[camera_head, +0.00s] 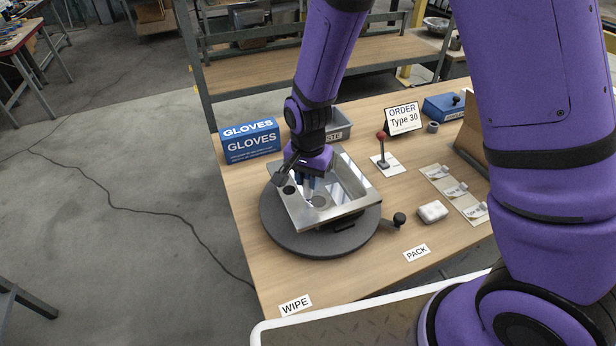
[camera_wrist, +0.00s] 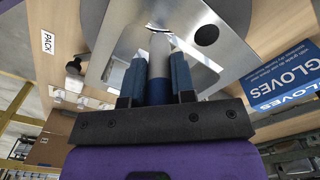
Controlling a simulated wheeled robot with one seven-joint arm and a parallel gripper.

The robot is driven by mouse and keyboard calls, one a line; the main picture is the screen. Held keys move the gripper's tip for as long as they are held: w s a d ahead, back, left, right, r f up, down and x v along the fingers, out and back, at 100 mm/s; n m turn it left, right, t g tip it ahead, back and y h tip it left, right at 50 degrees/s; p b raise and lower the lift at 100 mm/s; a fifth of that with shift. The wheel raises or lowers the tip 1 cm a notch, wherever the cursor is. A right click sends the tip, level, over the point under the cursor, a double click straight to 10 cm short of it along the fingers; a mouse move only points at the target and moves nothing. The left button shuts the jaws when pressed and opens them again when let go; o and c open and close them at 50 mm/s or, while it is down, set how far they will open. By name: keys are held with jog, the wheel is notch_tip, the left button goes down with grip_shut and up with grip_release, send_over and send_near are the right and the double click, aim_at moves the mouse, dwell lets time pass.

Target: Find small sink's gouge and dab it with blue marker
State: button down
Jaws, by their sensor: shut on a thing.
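The small steel sink (camera_head: 345,217) sits on a dark round turntable (camera_head: 290,242) on the bench. My gripper (camera_head: 312,184) reaches down into its basin. In the wrist view, my gripper (camera_wrist: 157,75) is shut on a blue marker (camera_wrist: 158,65), held between its two blue fingers, with the pale end pointing at the steel. A small dark and bright mark (camera_wrist: 166,32) shows on the steel close to the marker's end; it may be the gouge, but I cannot be sure. Whether the tip touches the steel is not clear. A round dark hole (camera_wrist: 207,35) is in the sink's ledge.
A blue gloves box (camera_head: 250,141) and a grey bin (camera_head: 338,126) stand behind the sink. A red-knobbed lever (camera_head: 382,150), a white packet (camera_head: 432,211) and a black knob (camera_head: 399,219) are to the right. The bench's front left is clear beside the WIPE label (camera_head: 295,305).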

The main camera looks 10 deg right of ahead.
jog(key=shift+f, duration=0.45)
dwell(0.5)
dwell(0.4)
jog(key=shift+r, duration=3.5)
